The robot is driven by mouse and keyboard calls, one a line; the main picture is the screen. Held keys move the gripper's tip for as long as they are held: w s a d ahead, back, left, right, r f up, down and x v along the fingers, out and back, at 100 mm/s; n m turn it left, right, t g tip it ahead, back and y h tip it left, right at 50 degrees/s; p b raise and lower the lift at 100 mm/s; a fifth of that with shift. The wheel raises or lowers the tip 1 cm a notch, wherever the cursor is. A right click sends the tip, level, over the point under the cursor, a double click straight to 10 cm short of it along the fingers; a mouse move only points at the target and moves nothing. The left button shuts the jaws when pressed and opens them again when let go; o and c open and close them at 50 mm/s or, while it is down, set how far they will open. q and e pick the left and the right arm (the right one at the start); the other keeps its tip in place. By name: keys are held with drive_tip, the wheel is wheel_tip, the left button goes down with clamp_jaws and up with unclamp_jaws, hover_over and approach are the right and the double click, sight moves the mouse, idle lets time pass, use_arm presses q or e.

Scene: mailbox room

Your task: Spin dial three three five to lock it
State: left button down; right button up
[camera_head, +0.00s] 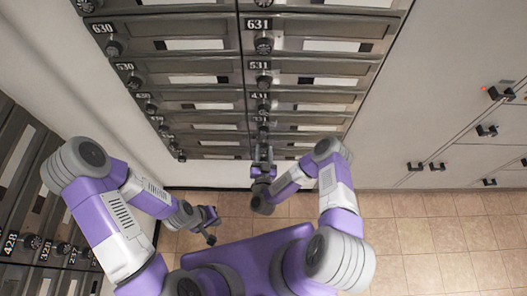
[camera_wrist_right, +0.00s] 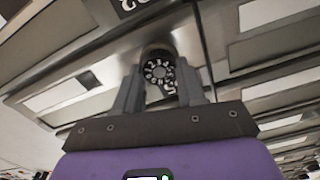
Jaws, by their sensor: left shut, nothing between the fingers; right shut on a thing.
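My right gripper (camera_head: 264,160) reaches the lower part of the mailbox wall, near the column under the 331 label. In the right wrist view its two fingers are shut on a round black dial (camera_wrist_right: 158,70) with white digits around its face, one finger on each side. The dial's own box label is only partly visible, so I cannot tell its number. In the head view the gripper hides this dial. My left gripper (camera_head: 211,226) is shut and empty, low over the floor, away from the mailboxes.
The mailbox wall (camera_head: 190,72) has several boxes with dials, including the 631 dial (camera_head: 264,46). Another mailbox bank (camera_head: 25,190) stands at the left. White cabinets (camera_head: 450,130) with black handles stand at the right. The tiled floor (camera_head: 430,235) is clear at the lower right.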

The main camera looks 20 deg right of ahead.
drive_tip(key=m, duration=0.3)
drive_tip(key=shift+m, duration=0.4)
drive_tip(key=m, duration=0.3)
drive_tip(key=shift+d+f+m, duration=0.1)
drive_tip(key=shift+m, duration=0.2)
drive_tip(key=m, duration=0.3)
drive_tip(key=shift+m+b, duration=0.3)
drive_tip(key=m, duration=0.2)
drive_tip(key=shift+f+m+b, duration=0.1)
drive_tip(key=shift+m+b, duration=0.2)
drive_tip(key=shift+m, duration=0.1)
drive_tip(key=m+b, duration=0.1)
drive_tip(key=m, duration=0.3)
drive_tip(key=shift+f+b, duration=0.1)
drive_tip(key=shift+b, duration=0.2)
drive_tip(key=m+b, duration=0.2)
drive_tip(key=m, duration=0.4)
